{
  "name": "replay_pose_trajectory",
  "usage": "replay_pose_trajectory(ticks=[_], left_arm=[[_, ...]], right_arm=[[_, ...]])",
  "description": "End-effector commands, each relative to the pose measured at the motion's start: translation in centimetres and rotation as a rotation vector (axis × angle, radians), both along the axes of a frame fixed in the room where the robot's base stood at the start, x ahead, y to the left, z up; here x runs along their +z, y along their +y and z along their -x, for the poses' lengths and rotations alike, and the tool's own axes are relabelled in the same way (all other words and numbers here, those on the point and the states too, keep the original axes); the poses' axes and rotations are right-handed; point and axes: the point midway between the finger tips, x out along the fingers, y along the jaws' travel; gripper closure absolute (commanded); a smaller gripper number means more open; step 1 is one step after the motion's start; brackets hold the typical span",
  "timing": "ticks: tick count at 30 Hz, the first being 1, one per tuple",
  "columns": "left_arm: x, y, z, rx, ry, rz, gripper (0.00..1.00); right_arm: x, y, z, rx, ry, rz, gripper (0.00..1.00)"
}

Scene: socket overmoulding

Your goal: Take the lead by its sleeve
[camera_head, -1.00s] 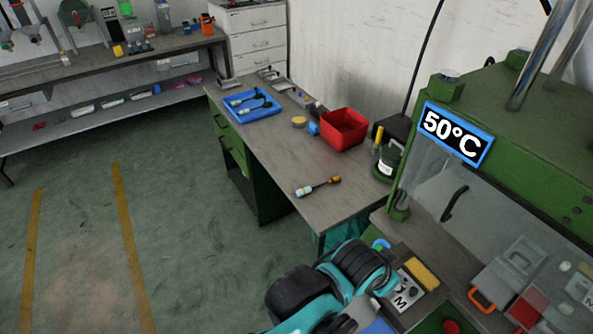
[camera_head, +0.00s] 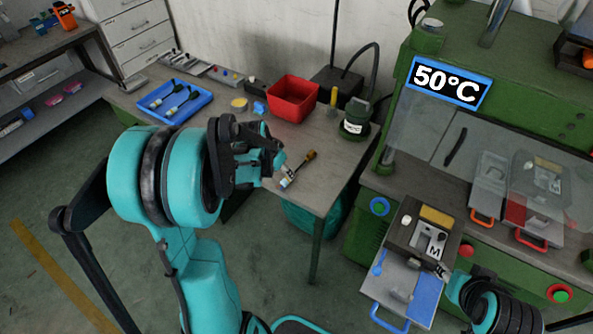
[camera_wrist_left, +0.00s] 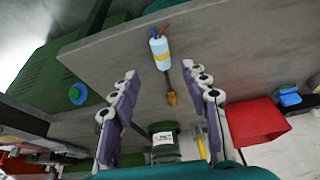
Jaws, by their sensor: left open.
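The lead (camera_head: 302,165) lies on the grey workbench near its front corner. Its pale blue sleeve (camera_head: 285,182) with a yellow band points to the front, and its brown end points to the back right. My left gripper (camera_head: 276,163) is open beside the lead in the head view. In the left wrist view, the open fingers (camera_wrist_left: 159,72) frame the lead, with the sleeve (camera_wrist_left: 158,46) beyond the fingertips and not gripped. Coloured wire ends show at the sleeve. My right gripper (camera_head: 440,271) is small and partly hidden at the press block marked M; its jaws are unclear.
A red bin (camera_head: 293,98), a blue tray (camera_head: 174,100) with dark leads and a green-black pot (camera_head: 355,117) stand on the bench. Bare bench top surrounds the lead.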

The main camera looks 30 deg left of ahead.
Motion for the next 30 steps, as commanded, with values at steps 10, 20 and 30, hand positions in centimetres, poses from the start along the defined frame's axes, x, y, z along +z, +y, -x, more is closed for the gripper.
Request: replay_pose_trajectory(ticks=[10,20,30], left_arm=[[-3.9,-0.1,-1.6,-0.001,0.0,0.0,0.54],[-6.5,-0.2,-2.8,0.001,-0.001,0.001,0.54],[-6.4,-0.2,-2.8,0.0,-0.001,0.0,1.0]], right_arm=[[-2.3,0.0,0.0,0.0,0.0,0.0,0.6],[-3.6,0.0,0.0,0.0,0.0,0.0,0.6],[-3.5,0.0,0.0,0.0,0.0,0.0,0.6]])
